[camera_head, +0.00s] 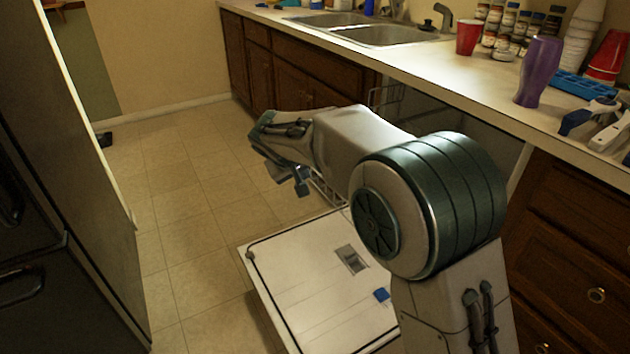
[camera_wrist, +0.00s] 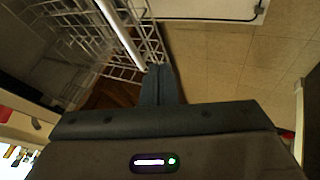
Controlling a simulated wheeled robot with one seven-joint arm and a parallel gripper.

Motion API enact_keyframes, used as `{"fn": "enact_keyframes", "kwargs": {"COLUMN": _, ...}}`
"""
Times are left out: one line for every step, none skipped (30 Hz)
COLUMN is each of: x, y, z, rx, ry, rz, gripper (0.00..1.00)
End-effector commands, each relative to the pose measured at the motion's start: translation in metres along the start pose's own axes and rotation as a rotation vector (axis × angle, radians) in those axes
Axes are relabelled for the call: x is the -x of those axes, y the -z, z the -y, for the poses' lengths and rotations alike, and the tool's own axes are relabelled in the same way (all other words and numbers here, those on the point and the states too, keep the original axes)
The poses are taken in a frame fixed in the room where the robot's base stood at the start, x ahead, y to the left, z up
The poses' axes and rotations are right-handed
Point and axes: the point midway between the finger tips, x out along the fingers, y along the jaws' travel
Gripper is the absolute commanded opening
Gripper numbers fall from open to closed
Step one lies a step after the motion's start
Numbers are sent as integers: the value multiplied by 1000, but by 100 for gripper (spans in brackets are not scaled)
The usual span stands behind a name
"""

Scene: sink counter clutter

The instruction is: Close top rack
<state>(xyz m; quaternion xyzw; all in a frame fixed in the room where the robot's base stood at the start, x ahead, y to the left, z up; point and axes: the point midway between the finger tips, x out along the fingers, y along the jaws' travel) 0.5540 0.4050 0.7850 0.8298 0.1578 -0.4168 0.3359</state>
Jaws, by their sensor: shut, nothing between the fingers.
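The dishwasher's fold-down door (camera_head: 310,285) lies open over the floor, and its edge also shows in the wrist view (camera_wrist: 205,8). A white wire rack, which looks like the top rack (camera_wrist: 128,18), extends out of the dishwasher in the wrist view. In the head view a piece of wire rack (camera_head: 327,188) shows beside my gripper; my arm hides most of the racks. My gripper (camera_head: 303,188) is shut and empty, pointing downward. In the wrist view its fingertips (camera_wrist: 159,68) are at the rack's outer wires; I cannot tell whether they touch.
The counter (camera_head: 440,75) runs above the dishwasher, with a sink (camera_head: 385,35), a red cup (camera_head: 468,38) and a purple vase (camera_head: 538,72). Wooden drawers (camera_head: 575,250) stand at the right. A dark fridge (camera_head: 60,180) is at the left. The tiled floor (camera_head: 185,190) between is clear.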

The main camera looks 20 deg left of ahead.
Motion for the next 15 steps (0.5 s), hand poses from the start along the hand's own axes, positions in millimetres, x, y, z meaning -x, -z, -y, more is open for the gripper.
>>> {"fn": "enact_keyframes", "kwargs": {"x": -10, "y": -1, "z": 0, "rx": 0, "ry": -1, "rz": 3, "gripper": 0}}
{"fn": "enact_keyframes", "kwargs": {"x": -15, "y": -2, "z": 0, "rx": -1, "ry": -1, "rz": 3, "gripper": 0}}
{"fn": "enact_keyframes", "kwargs": {"x": -23, "y": -2, "z": 0, "rx": -1, "ry": -1, "rz": 4, "gripper": 0}}
{"fn": "enact_keyframes", "kwargs": {"x": -30, "y": -2, "z": 0, "rx": -1, "ry": -1, "rz": 5, "gripper": 0}}
{"fn": "enact_keyframes", "kwargs": {"x": -37, "y": -2, "z": 0, "rx": -1, "ry": -1, "rz": 5, "gripper": 0}}
{"fn": "enact_keyframes", "kwargs": {"x": -46, "y": -2, "z": 0, "rx": -1, "ry": -1, "rz": 5, "gripper": 0}}
{"fn": "enact_keyframes", "kwargs": {"x": -52, "y": -2, "z": 0, "rx": -1, "ry": -1, "rz": 4, "gripper": 0}}
{"fn": "enact_keyframes", "kwargs": {"x": -59, "y": -2, "z": 0, "rx": -1, "ry": -1, "rz": 4, "gripper": 0}}
{"fn": "enact_keyframes", "kwargs": {"x": -68, "y": -3, "z": 0, "rx": -1, "ry": -1, "rz": 5, "gripper": 0}}
{"fn": "enact_keyframes", "kwargs": {"x": -74, "y": -3, "z": -1, "rx": -2, "ry": -1, "rz": 5, "gripper": 0}}
{"fn": "enact_keyframes", "kwargs": {"x": -80, "y": -2, "z": -1, "rx": -2, "ry": -1, "rz": 4, "gripper": 0}}
{"fn": "enact_keyframes", "kwargs": {"x": -88, "y": -2, "z": 0, "rx": -1, "ry": -1, "rz": 4, "gripper": 0}}
{"fn": "enact_keyframes", "kwargs": {"x": -93, "y": -2, "z": 0, "rx": -1, "ry": -1, "rz": 4, "gripper": 0}}
{"fn": "enact_keyframes", "kwargs": {"x": -95, "y": -2, "z": -7, "rx": -4, "ry": -2, "rz": 2, "gripper": 0}}
{"fn": "enact_keyframes", "kwargs": {"x": -97, "y": -2, "z": -14, "rx": -6, "ry": -2, "rz": 2, "gripper": 0}}
